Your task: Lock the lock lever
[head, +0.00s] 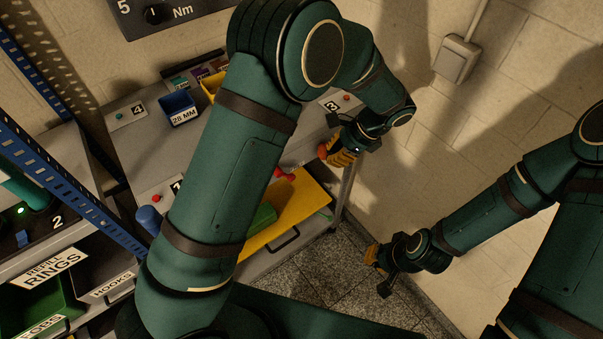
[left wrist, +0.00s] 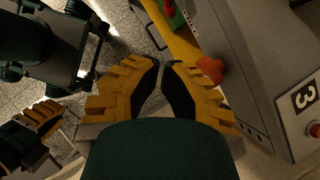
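A red knob (head: 323,150), which looks like the lock lever's handle, is at the bench's right front, close to my left gripper (head: 338,156). In the left wrist view the red knob (left wrist: 210,70) shows just right of the right finger, outside the fingers; the rest of the lever is hidden. My left gripper (left wrist: 161,64) has its yellow fingertips almost together with nothing visible between them. My right gripper (head: 376,262) hangs over the floor, right of the bench; its opening cannot be made out.
A yellow drawer (head: 310,207) stands out from the bench front, with a green box (head: 263,217) and red items (head: 285,174) in it. A blue bin (head: 179,106) is on the bench top. A wall stands close on the right. My left arm hides much of the bench.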

